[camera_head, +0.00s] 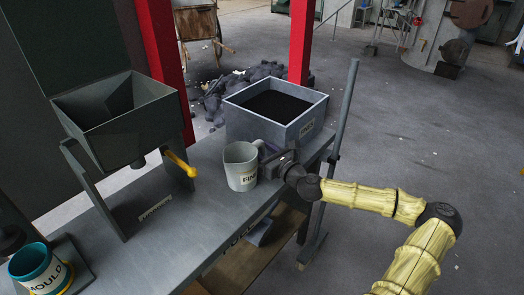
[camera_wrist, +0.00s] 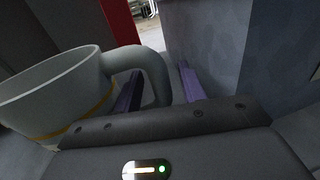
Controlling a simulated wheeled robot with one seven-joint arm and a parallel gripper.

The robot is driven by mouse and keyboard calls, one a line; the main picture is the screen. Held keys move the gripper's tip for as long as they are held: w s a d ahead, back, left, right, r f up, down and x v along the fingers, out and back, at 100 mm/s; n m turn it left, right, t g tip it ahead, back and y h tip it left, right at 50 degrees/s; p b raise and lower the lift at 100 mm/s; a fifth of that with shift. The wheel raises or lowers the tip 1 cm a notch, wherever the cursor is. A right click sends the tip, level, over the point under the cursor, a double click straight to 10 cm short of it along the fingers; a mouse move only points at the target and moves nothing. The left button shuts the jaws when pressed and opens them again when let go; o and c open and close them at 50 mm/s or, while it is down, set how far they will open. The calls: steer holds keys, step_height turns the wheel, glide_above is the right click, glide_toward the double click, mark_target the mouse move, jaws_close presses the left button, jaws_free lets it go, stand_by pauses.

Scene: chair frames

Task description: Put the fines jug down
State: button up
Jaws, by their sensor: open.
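The pale grey fines jug (camera_head: 241,168) stands upright on the grey bench (camera_head: 215,220), in front of the fines bin, with part of its label showing. In the wrist view the jug (camera_wrist: 45,95) fills the left side, and its handle (camera_wrist: 153,72) reaches between the two purple fingers. My gripper (camera_head: 264,160) is at the handle side of the jug, to its right. In the wrist view my gripper (camera_wrist: 158,92) is open, with the fingers apart on either side of the handle. I cannot tell whether either finger touches it.
A square bin of dark material (camera_head: 300,136) stands just behind the jug. A hopper on legs (camera_head: 120,110) with a yellow handle (camera_head: 180,163) stands to the left. A blue-green mould cup (camera_head: 38,268) is at the lower left. The bench between hopper and jug is clear. An upright post (camera_head: 345,110) stands right.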

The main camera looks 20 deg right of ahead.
steer(key=v, duration=1.2)
stand_by(0.3)
